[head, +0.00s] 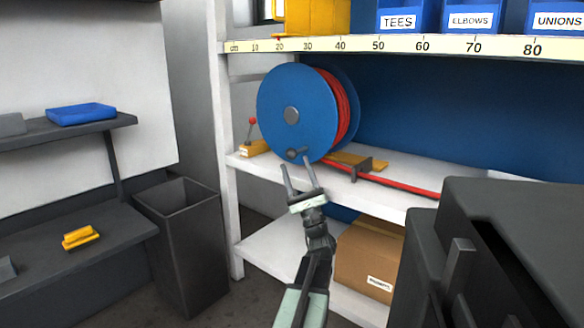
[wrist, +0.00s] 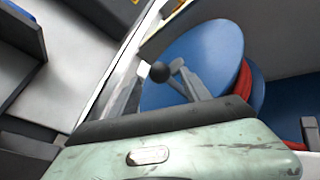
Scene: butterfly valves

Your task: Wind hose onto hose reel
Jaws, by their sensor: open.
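The hose reel (head: 285,95) has blue discs and stands on the white shelf, with red hose (head: 343,105) wound between them. A hose tail (head: 405,187) runs along the shelf to the right. A dark crank knob (head: 292,154) sits low on the reel's front disc. My gripper (head: 296,164) is open and empty, its fingertips at the knob. In the wrist view the round black knob (wrist: 159,72) shows between the two fingertips of my gripper (wrist: 157,67), with the blue disc (wrist: 205,60) behind; contact cannot be told.
A yellow block with a red-knobbed lever (head: 252,135) stands left of the reel. A dark bracket (head: 366,168) is beside the hose tail. A dark bin (head: 182,240) stands left, a cardboard box (head: 368,262) below, and a dark cabinet (head: 480,215) at right front.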

